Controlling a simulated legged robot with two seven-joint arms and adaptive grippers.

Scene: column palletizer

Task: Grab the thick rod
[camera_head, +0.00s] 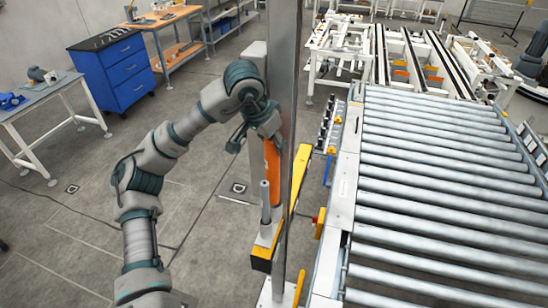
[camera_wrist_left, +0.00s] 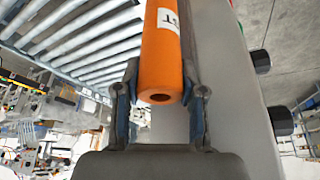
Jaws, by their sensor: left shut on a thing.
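The thick rod (camera_head: 271,160) is an orange cylinder beside the tall metal post in the head view. It stands nearly upright, and its upper end is hidden by my left gripper (camera_head: 268,128). In the left wrist view the orange rod (camera_wrist_left: 162,45) carries a white label and shows a round end with a dark hole. My left gripper (camera_wrist_left: 163,92) has one finger on each side of the rod and is shut on it. My right gripper is not in view.
A metal post (camera_head: 289,120) stands right beside the rod. A thin grey rod (camera_head: 265,195) stands on a yellow and black base (camera_head: 263,255) below. A roller conveyor (camera_head: 440,185) fills the right. A blue drawer cabinet (camera_head: 112,68) and workbenches stand back left; the floor between is open.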

